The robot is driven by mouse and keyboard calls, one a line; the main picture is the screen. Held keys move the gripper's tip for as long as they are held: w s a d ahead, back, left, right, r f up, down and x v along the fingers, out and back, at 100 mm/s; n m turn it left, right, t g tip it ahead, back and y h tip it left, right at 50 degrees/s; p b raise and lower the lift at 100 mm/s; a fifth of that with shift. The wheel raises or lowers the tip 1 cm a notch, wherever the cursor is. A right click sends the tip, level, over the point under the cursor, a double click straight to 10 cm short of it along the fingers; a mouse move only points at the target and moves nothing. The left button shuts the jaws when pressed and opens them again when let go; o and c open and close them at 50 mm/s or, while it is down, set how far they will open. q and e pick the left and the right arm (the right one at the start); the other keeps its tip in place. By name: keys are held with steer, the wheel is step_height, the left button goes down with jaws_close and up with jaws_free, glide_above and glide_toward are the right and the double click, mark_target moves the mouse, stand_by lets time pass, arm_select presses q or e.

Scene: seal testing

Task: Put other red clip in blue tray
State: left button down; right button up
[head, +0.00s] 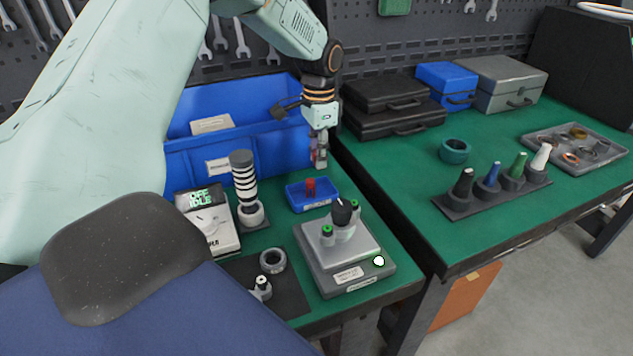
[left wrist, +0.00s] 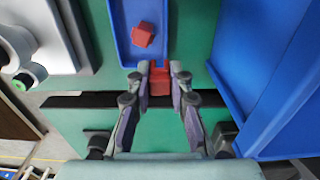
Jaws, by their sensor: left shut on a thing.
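The small blue tray (head: 313,205) stands on the green bench, with one red clip (head: 310,187) inside it. The left wrist view also shows the tray (left wrist: 123,45) and that clip (left wrist: 143,34). My left gripper (head: 319,162) hangs pointing down just behind and right of the tray. In the left wrist view my left gripper (left wrist: 160,72) is shut on another red clip (left wrist: 160,88), beside the tray's edge and apart from the first clip. In the head view the held clip is mostly hidden by the fingers. My right gripper is not in view.
A large blue bin (head: 240,157) stands close behind the tray. A grey test fixture (head: 345,255) with knobs is in front of it. A ringed cylinder (head: 243,180) and a meter reading OFF IDLE (head: 207,225) stand to the left. A gap separates the right bench.

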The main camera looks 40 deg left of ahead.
mark_target(318, 188)
arm_select(q)
steer(key=shift+f, duration=0.85)
steer(key=shift+s+d+f+b, duration=0.1)
steer(key=shift+d+f+b, duration=0.2)
steer(key=shift+f, duration=0.35)
step_height(318, 188, down, 3)
steer(key=shift+a+r, duration=0.15)
steer(key=shift+s, duration=0.15)
steer(key=c, duration=1.7)
jaws_free()
steer(key=o, duration=0.5)
steer(key=shift+f, duration=0.2)
steer(key=r, duration=0.4)
steer(key=r+p, duration=0.1)
steer(key=r, duration=0.3)
steer(key=r+p, duration=0.1)
steer(key=r, duration=0.3)
steer(key=shift+w+r, duration=0.25)
